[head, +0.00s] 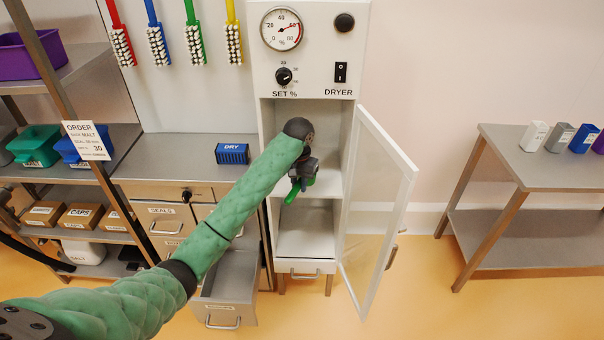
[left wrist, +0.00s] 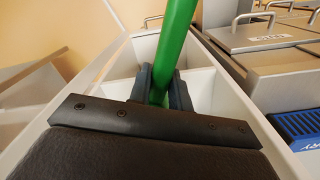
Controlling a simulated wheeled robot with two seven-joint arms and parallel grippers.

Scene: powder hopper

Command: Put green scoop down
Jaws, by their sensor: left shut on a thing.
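My left gripper (head: 301,172) is at the open front of the dryer cabinet (head: 285,105), at about the height of its middle shelf. It is shut on the green scoop (head: 292,192), whose lower part shows just below the fingers. In the left wrist view the fingers (left wrist: 160,85) close around the scoop's green handle (left wrist: 178,35). The scoop's far end is out of that view. I cannot tell whether the scoop touches the shelf. My right gripper is not in view.
The cabinet's glazed door (head: 375,200) stands open to the right. An open drawer (head: 228,280) juts out at lower left. A steel table (head: 530,168) with small containers stands at right.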

